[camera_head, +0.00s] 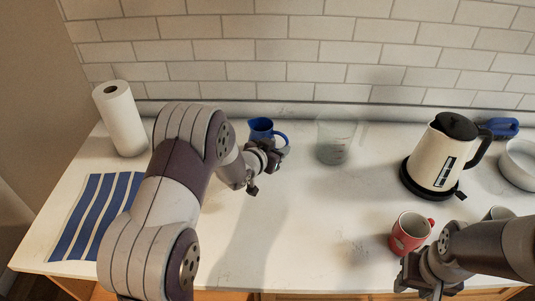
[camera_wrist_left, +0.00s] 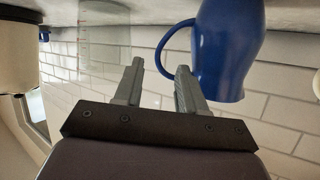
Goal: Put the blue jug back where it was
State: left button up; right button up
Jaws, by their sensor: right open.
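The blue jug (camera_head: 261,129) stands on the counter near the back wall, just beyond my left gripper (camera_head: 275,158). In the left wrist view the jug (camera_wrist_left: 228,48) is at the upper right, seen upside down, with its handle loop toward my left gripper (camera_wrist_left: 158,75). The two fingers there are apart with a clear gap. The tip of the right-hand finger overlaps the handle's end in the picture; whether it touches is unclear. My right gripper (camera_head: 420,280) is open near the front edge, beside the red mug (camera_head: 410,232).
A clear glass beaker (camera_head: 335,142) stands right of the jug. The kettle (camera_head: 438,155) on its base is further right, with a white bowl (camera_head: 518,165) and a blue object (camera_head: 503,127). A paper roll (camera_head: 120,118) and striped cloth (camera_head: 95,215) are left. The middle counter is clear.

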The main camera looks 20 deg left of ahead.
pick_arm(q)
jog(key=s+n+g+y, duration=0.3)
jog(key=s+g, duration=0.8)
jog(key=s, duration=1.9)
jog(key=shift+s+r+n+g, duration=0.25)
jog(key=shift+r+n+g, duration=0.05)
jog(key=shift+r+g, duration=0.1)
